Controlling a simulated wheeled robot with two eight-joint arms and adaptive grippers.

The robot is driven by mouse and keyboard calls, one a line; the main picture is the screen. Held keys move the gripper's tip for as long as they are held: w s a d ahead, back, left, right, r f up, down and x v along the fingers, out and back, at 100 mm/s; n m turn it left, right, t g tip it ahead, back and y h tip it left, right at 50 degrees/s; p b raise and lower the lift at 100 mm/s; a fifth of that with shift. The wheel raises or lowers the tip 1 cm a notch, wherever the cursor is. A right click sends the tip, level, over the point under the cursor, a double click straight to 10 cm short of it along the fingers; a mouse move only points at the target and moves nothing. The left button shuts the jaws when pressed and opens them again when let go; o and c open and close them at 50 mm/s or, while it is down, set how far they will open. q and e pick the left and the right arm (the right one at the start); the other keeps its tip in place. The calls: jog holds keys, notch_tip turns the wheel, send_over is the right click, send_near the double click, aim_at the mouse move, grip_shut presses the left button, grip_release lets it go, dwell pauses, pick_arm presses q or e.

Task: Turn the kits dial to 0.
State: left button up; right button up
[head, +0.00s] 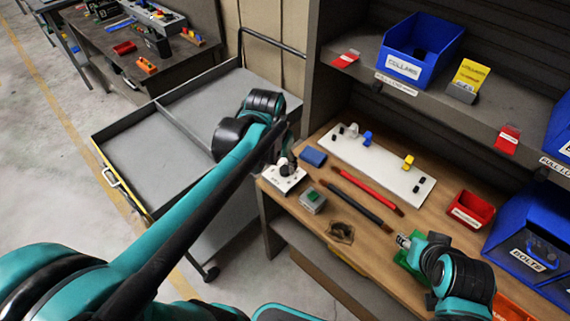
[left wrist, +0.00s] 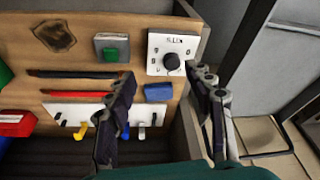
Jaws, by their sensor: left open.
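The kits dial is a dark round knob (left wrist: 172,62) on a white plate (left wrist: 157,44) with small marks and an upside-down label in the left wrist view. In the head view the plate (head: 284,183) sits at the bench's left front corner, its knob partly behind my gripper. I cannot read the knob's setting. My left gripper (left wrist: 168,78) is open, with one finger on each side of the knob's line and apart from it; it also shows just above the dial in the head view (head: 284,150). My right gripper (head: 404,241) is over a green item (head: 411,260); its jaws are unclear.
Beside the dial are a green-button box (head: 312,201) and a blue block (head: 313,157). A red bar (head: 368,190), a dark bar (head: 356,207) and a white pegged board (head: 345,152) lie behind. A grey cart (head: 150,155) stands left; blue bins are right.

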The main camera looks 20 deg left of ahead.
aim_at(285, 168)
pick_arm(q)
jog(key=w+f+g, duration=0.1)
jog(key=w, duration=0.1)
jog(key=w+a+f+g, duration=0.1)
jog(key=w+f, duration=0.1)
jog(key=w, duration=0.1)
jog(key=w+f+g+p, duration=0.1)
jog(key=w, duration=0.2)
jog(key=shift+w+a+f+m, duration=0.15)
jog(key=shift+a+f+m, duration=0.15)
jog(key=shift+m, duration=0.1)
jog(key=shift+w+f, duration=0.1)
jog(key=shift+f, duration=0.15)
notch_tip(285, 168, down, 8)
jog(key=shift+d+r+b, duration=0.15)
jog(key=shift+r+b, duration=0.05)
jog(key=shift+b, duration=0.95)
jog(key=c, duration=1.2)
